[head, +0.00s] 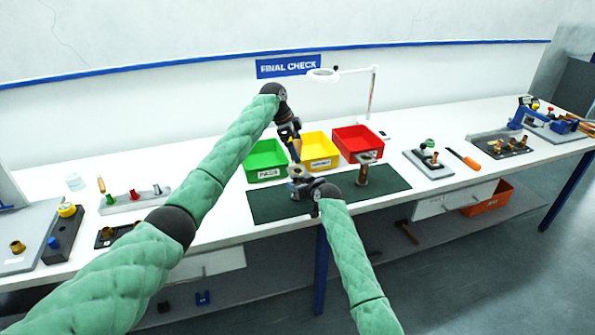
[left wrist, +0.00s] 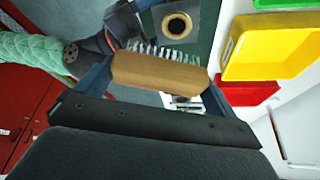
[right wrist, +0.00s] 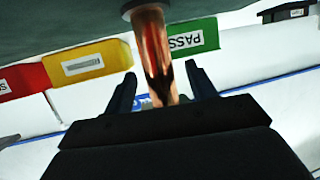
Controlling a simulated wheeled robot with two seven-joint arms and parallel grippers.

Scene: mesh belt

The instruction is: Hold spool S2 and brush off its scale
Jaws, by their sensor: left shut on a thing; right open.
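My left gripper (head: 293,141) is shut on a wooden brush (left wrist: 160,73), its pale bristles (left wrist: 168,51) pointing toward the mat side. In the left wrist view a spool (left wrist: 177,25) shows its square flange and round bore just beyond the bristles, apart from them in the picture. My right gripper (head: 306,185) is open low over the mat. In the right wrist view the spool's copper pipe (right wrist: 155,55) stands between its spread fingers. I cannot read which is S2, nor make out scale clearly.
A dark green mat (head: 390,178) lies at the table's front edge. Green PASS (head: 265,172), yellow (head: 319,165) and red (head: 357,152) bins stand behind it. A magnifier lamp (head: 322,74) rises at the back. Fixtures and an orange-handled tool (head: 463,159) lie right.

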